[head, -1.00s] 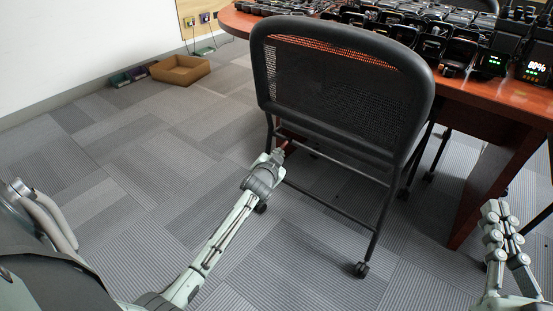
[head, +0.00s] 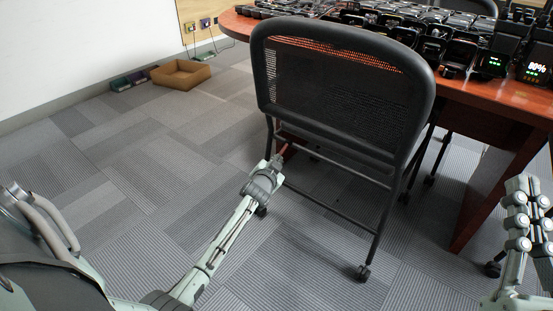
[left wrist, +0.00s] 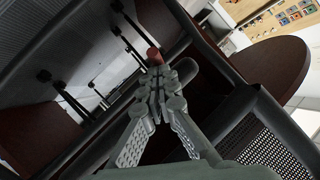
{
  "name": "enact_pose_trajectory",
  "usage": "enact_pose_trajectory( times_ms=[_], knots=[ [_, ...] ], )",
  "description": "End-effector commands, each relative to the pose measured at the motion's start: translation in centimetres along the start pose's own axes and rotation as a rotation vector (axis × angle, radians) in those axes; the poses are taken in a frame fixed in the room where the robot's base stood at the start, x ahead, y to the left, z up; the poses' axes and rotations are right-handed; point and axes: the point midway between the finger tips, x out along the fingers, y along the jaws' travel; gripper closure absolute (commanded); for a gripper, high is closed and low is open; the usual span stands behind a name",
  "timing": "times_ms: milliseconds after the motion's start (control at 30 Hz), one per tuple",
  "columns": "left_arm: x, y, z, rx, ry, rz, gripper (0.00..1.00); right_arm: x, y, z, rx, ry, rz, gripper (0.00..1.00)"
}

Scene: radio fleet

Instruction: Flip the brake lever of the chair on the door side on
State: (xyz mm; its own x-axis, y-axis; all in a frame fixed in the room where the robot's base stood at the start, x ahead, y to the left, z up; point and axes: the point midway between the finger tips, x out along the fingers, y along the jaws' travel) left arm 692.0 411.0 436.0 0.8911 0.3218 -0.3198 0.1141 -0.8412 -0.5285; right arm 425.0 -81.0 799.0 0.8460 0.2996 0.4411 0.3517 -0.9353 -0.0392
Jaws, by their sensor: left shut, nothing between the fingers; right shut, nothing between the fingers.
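The black mesh-backed chair (head: 340,90) stands in front of the table with its back toward me. My left gripper (head: 275,164) is shut and empty, low beside the left side of the chair's frame, below its backrest. In the left wrist view the closed fingertips (left wrist: 157,77) are just below a small red tip (left wrist: 154,56), which looks like the lever's end. I cannot tell whether they touch, or which way the lever is set. My right gripper (head: 528,190) is shut and empty at the right edge, away from the chair.
The wooden table (head: 490,98) carries many radios and chargers, one reading 80%. An open brown box (head: 181,86) sits on the floor by the white wall. Chair tubes surround the left gripper closely.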

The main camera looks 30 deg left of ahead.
Motion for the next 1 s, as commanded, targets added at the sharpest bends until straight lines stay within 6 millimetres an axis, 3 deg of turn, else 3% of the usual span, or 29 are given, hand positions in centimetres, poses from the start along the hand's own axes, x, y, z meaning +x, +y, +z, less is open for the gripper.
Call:
enact_pose_trajectory(
  times_ms=[300,833,1000],
  knots=[
    [0.1,-0.2,0.8,0.0,-0.019,0.0,1.0,0.0,0.0,0.0,0.0,-0.003,0.0,1.0],
    [-0.5,-1.2,-0.9,0.001,-0.014,-0.001,1.0,0.8,-0.1,-1.7,-0.001,-0.004,0.0,1.0],
    [-0.9,-1.9,-2.0,0.0,-0.014,0.001,1.0,1.5,-0.1,-3.0,0.0,-0.004,0.0,1.0]
  ],
)
